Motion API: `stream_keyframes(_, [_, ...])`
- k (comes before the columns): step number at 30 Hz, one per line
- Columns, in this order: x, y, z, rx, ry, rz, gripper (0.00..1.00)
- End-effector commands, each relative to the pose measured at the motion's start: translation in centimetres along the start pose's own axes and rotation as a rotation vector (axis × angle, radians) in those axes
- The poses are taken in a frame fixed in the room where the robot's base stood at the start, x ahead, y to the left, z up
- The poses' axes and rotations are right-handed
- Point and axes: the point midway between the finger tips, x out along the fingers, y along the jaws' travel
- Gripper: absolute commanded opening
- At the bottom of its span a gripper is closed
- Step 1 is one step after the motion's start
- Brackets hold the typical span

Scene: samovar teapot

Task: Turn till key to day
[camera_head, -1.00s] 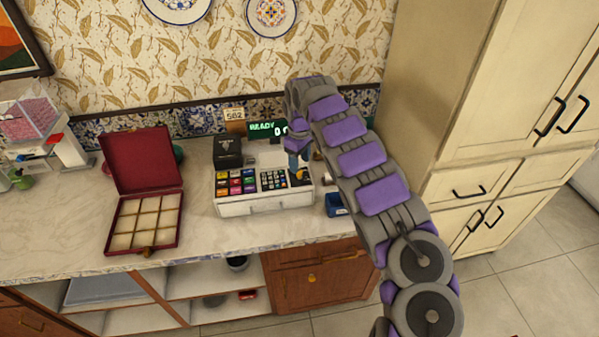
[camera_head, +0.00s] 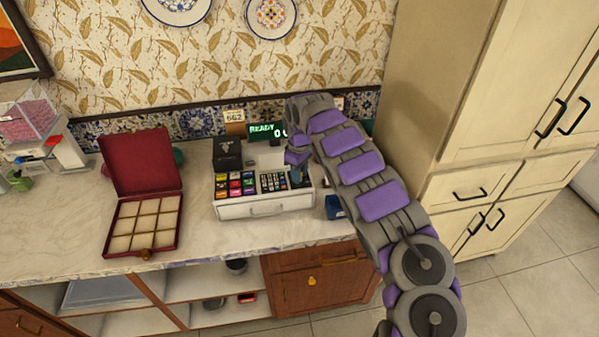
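The white till (camera_head: 234,208) stands on the counter, with coloured keys (camera_head: 236,184) on its left and a dark number pad (camera_head: 273,182) beside them. Its green display (camera_head: 263,129) at the back reads "READY" and part of a number; my arm covers the rest. My gripper (camera_head: 299,178) points down at the right end of the till's top, by the number pad. The till key is hidden behind or under the gripper. I cannot tell whether the fingers are open, shut or touching the key.
An open red box (camera_head: 143,190) with empty compartments lies on the counter (camera_head: 60,225) to the left. A small blue container (camera_head: 335,207) sits right of the till. A tall cream cabinet (camera_head: 470,120) bounds the right. Counter in front of the till is clear.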

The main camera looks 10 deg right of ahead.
Motion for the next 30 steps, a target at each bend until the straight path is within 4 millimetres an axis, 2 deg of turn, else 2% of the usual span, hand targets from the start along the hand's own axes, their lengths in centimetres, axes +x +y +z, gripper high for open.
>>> stream_keyframes(1, [-0.02,0.04,0.01,0.0,0.0,0.001,0.23])
stream_keyframes(8, [-0.03,0.07,0.0,0.001,0.001,0.001,0.01])
stream_keyframes(19, [-0.18,-0.07,0.04,0.066,-0.004,0.0,0.0])
stream_keyframes(30, [-0.33,-0.07,-0.1,0.344,0.0,0.001,0.0])
